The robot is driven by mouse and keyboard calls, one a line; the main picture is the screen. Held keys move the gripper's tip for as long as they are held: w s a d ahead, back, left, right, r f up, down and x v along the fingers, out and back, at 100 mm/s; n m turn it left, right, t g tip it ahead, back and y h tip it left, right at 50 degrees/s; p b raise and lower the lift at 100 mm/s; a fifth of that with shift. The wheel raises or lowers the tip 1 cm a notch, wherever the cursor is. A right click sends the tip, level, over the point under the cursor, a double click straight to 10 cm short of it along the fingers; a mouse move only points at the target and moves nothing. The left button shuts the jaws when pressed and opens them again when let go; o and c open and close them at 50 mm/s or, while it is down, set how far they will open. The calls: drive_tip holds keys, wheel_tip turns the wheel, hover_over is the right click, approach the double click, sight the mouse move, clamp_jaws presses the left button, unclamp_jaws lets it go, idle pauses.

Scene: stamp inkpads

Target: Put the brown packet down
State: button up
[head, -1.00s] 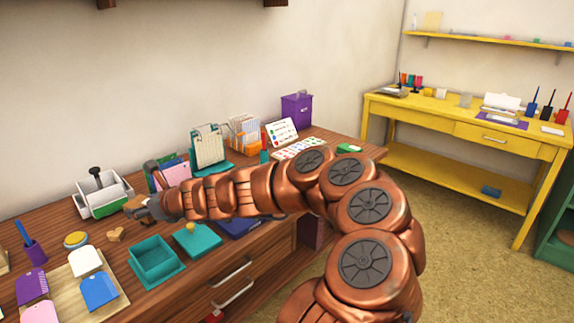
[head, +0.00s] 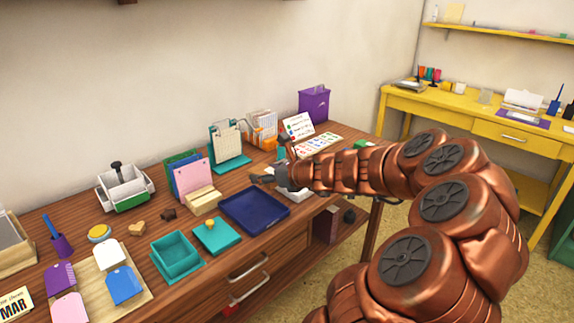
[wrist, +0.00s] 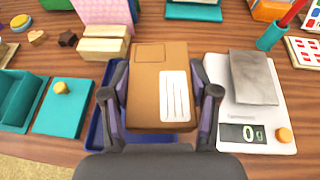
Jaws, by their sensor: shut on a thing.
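The brown packet (wrist: 150,102), a flat box shape with a white lined label, is between the two fingers of my gripper (wrist: 161,95) in the wrist view. My gripper is shut on its sides. The packet is over or just beyond the dark blue tray (wrist: 97,132), which it partly hides. I cannot tell its height above the table. In the head view my gripper (head: 270,179) is beside the far right of the blue tray (head: 232,212), and the packet is hard to make out there.
A white scale (wrist: 275,112) reading 0 g, with a grey plate, stands close to the right of the packet. Wooden blocks (wrist: 104,44) and a teal lidded pad (wrist: 62,118) are to the left. A teal stand (head: 232,163) is behind. Little bare table shows nearby.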

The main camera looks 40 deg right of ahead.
drive_tip(key=s+d+r+m+h+p, duration=0.1)
drive_tip(key=s+d, duration=0.7)
drive_tip(key=s, duration=0.1)
drive_tip(key=w+d, duration=0.2)
drive_tip(key=w, duration=0.2)
drive_tip(key=w+d+f, duration=0.1)
drive_tip(key=w+d, duration=0.1)
drive_tip(key=w, duration=0.3)
drive_tip(key=w+d, duration=0.2)
drive_tip(key=w, duration=0.3)
drive_tip(key=shift+w+f, duration=0.15)
drive_tip(key=shift+w, duration=0.1)
drive_tip(key=shift+w+f+b, duration=0.1)
drive_tip(key=shift+f+b, duration=0.5)
drive_tip(key=shift+f, duration=1.1)
drive_tip(key=shift+f, duration=0.1)
drive_tip(key=o, duration=1.3)
